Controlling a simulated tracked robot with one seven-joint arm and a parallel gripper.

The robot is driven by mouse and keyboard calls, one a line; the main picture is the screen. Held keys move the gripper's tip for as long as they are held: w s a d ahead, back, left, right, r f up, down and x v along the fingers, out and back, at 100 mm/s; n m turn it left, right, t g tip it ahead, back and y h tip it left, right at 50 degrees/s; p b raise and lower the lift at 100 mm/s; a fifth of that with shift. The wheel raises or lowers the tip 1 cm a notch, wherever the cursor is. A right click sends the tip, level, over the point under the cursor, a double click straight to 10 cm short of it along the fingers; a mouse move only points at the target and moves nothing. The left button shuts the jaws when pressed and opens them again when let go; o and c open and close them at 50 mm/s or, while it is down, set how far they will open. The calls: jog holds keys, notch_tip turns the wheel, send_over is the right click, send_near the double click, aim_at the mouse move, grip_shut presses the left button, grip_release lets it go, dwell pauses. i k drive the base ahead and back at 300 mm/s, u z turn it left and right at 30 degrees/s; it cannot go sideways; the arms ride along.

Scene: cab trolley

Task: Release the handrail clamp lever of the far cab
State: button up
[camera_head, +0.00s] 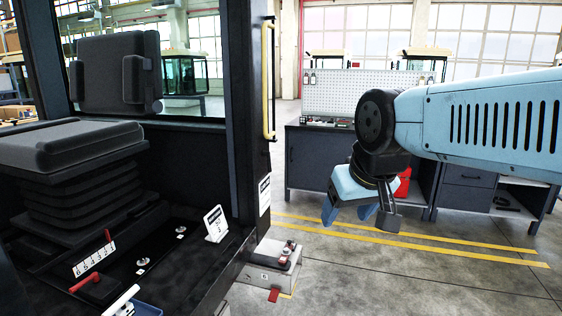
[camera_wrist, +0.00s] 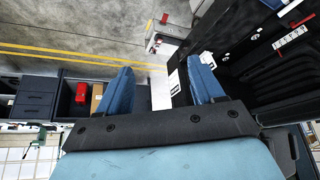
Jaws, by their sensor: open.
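A dark cab (camera_head: 238,120) with a seat fills the left of the head view. A yellow handrail (camera_head: 268,80) stands upright on its door post. A red lever (camera_head: 92,285) on a dark base sits on the cab floor beside a white numbered plate (camera_head: 94,257). I cannot tell whether this is the clamp lever; no clamp on the handrail can be made out. My gripper (camera_head: 347,213) is open and empty, pointing down to the right of the cab and apart from it. Its two blue fingers also show in the wrist view (camera_wrist: 160,82), spread apart with nothing held.
A light grey box (camera_head: 262,272) with red parts stands low beside the cab. Dark workbenches (camera_head: 310,160) with a pegboard stand behind my arm, with a red item (camera_head: 403,185) below. Another cab (camera_head: 185,72) stands in the background. Yellow-lined floor (camera_head: 420,240) at right is clear.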

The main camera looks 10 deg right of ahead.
aim_at(268, 153)
jog(key=k, duration=0.65)
jog(key=z, duration=0.25)
jog(key=i, duration=1.5)
jog(key=z, duration=0.15)
